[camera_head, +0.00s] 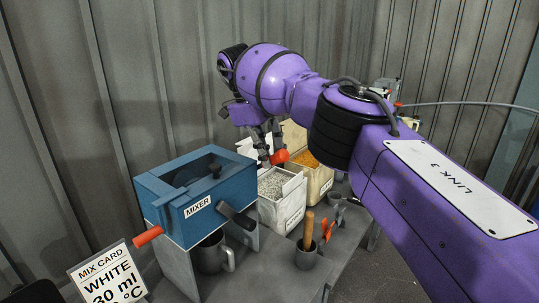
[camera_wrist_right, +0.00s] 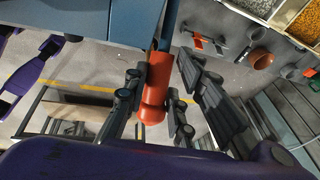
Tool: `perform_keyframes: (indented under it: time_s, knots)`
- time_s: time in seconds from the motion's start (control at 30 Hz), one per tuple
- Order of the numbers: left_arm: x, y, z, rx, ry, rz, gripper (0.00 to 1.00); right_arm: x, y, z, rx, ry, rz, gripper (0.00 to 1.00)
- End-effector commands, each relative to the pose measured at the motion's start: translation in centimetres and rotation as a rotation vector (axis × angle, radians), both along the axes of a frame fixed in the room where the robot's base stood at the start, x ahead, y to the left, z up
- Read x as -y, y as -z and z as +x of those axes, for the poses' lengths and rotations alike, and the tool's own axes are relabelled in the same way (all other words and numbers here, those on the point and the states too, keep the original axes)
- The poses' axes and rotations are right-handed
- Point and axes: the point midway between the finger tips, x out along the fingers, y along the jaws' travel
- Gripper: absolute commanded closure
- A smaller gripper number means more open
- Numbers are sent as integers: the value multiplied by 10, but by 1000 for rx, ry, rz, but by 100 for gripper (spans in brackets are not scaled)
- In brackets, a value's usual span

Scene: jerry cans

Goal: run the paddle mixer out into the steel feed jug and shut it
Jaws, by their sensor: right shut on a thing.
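The blue mixer (camera_head: 205,195) stands on grey legs at the left of the bench. An orange handle (camera_head: 148,235) sticks out at its left, and a dark spout-like part (camera_head: 236,215) at its right front. The steel feed jug (camera_head: 211,254), grey with a handle, stands under the mixer. My right gripper (camera_head: 266,158) is beyond the mixer, shut on an orange grip (camera_head: 280,156). In the right wrist view, the orange grip (camera_wrist_right: 155,88) lies between the fingers, joined to a blue-grey bar. Part of my left arm shows there at the left; its jaws cannot be made out.
A bin of pale granules (camera_head: 273,186) and a bin of orange granules (camera_head: 306,160) stand behind. A mix card (camera_head: 108,278) stands front left. A corrugated wall is close behind.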

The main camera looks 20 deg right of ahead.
Motion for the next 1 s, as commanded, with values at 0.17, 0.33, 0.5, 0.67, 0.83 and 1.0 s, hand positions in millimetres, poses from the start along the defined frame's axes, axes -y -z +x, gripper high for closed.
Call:
perform_keyframes:
  time_s: [0.17,0.33,0.5,0.67,0.83,1.0]
  knots:
    - [0,0,0,1,0,0,58,-3,-3,1,9,-1,5,63]
    - [0,0,0,0,0,0,58,-2,-2,1,5,0,3,60]
    - [0,-1,0,2,-1,1,58,-1,-1,0,4,0,2,60]
    - [0,-1,0,2,-1,1,58,1,1,0,11,0,9,60]
    - [0,-3,1,4,-1,0,58,4,6,-3,41,-1,33,60]
    - [0,-3,1,3,-1,0,58,6,15,-7,91,-2,72,60]
